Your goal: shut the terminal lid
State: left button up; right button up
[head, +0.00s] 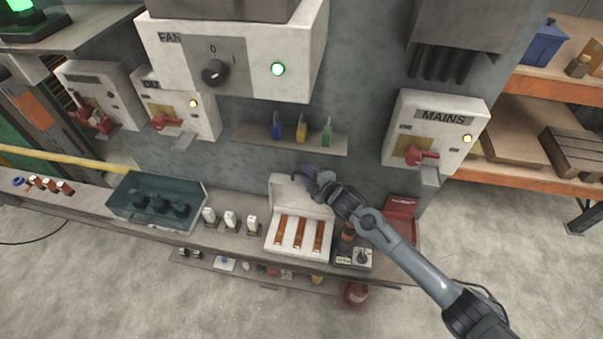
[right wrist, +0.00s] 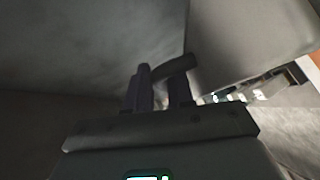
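The terminal box (head: 298,235) is white, with three copper bars inside, and stands on the long shelf. Its lid (head: 288,190) stands raised at the back of the box, so the bars are uncovered. My right gripper (head: 312,173) is at the lid's upper edge. In the right wrist view, the lid is the pale panel (right wrist: 245,35) at right, with a dark bent handle (right wrist: 172,68) at its edge. The gripper's two fingers (right wrist: 161,92) stand apart; the handle's end reaches across near their tips. I cannot tell whether they touch it. My left gripper is not in view.
White fuse holders (head: 230,219) and a teal tray (head: 157,200) stand left of the box. A small rotary switch (head: 362,257) and a red case (head: 401,217) are at its right. A small shelf with padlocks (head: 300,131) juts out above the lid.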

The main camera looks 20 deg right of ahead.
jog(key=shift+w+f, duration=0.1)
jog(key=shift+w, duration=0.05)
jog(key=shift+c, duration=0.2)
grip_shut()
jog(key=shift+s+a, duration=0.1)
jog(key=shift+s, duration=0.1)
